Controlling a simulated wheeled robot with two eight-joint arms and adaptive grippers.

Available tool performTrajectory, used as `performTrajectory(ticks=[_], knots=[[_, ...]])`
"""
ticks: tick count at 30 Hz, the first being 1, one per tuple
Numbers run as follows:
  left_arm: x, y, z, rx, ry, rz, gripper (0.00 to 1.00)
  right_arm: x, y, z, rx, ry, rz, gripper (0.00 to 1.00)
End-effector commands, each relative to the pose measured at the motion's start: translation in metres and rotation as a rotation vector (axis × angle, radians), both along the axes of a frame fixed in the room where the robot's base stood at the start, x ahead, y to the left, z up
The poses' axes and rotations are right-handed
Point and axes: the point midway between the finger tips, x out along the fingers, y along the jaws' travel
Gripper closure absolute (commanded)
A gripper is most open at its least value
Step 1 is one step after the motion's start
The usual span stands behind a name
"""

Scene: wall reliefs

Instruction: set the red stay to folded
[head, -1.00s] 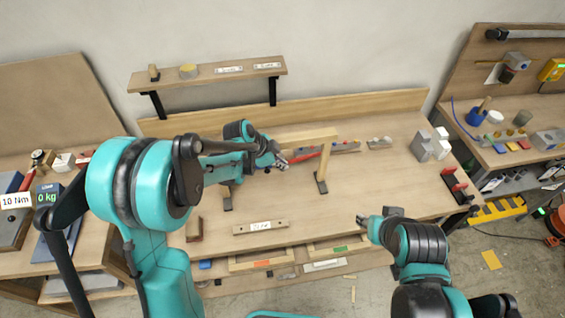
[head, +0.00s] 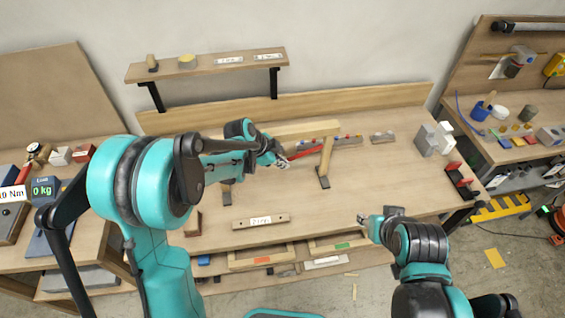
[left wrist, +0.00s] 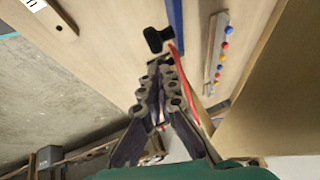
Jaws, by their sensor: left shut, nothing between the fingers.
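The red stay (head: 307,153) is a thin red bar at the wooden frame in the middle of the bench. It runs from beside my left gripper toward the frame's right post (head: 325,160). My left gripper (head: 284,163) is shut and empty at the stay's left end.
The frame's top beam (head: 300,131) passes close above my left gripper. A strip with coloured knobs (left wrist: 218,50) lies behind the frame. A labelled wooden block (head: 261,222) sits at the front.

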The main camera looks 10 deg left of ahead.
Motion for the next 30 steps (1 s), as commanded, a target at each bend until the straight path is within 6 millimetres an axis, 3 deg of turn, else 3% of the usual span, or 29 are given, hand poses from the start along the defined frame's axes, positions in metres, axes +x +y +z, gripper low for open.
performTrajectory(ticks=[3,12,24,30], knots=[[0.001,-0.003,-0.021,0.000,0.000,-0.001,1.00,0.000,0.000,-0.020,0.000,0.000,0.000,0.60],[0.005,-0.016,-0.056,-0.001,-0.001,-0.001,1.00,0.000,0.000,-0.053,0.000,0.000,0.000,0.60],[0.015,-0.048,-0.094,-0.004,-0.002,-0.002,1.00,0.000,0.000,-0.087,0.000,0.000,0.000,0.60],[0.021,-0.065,-0.108,-0.115,-0.037,0.000,1.00,0.000,0.000,-0.109,0.000,0.000,0.000,0.60]])
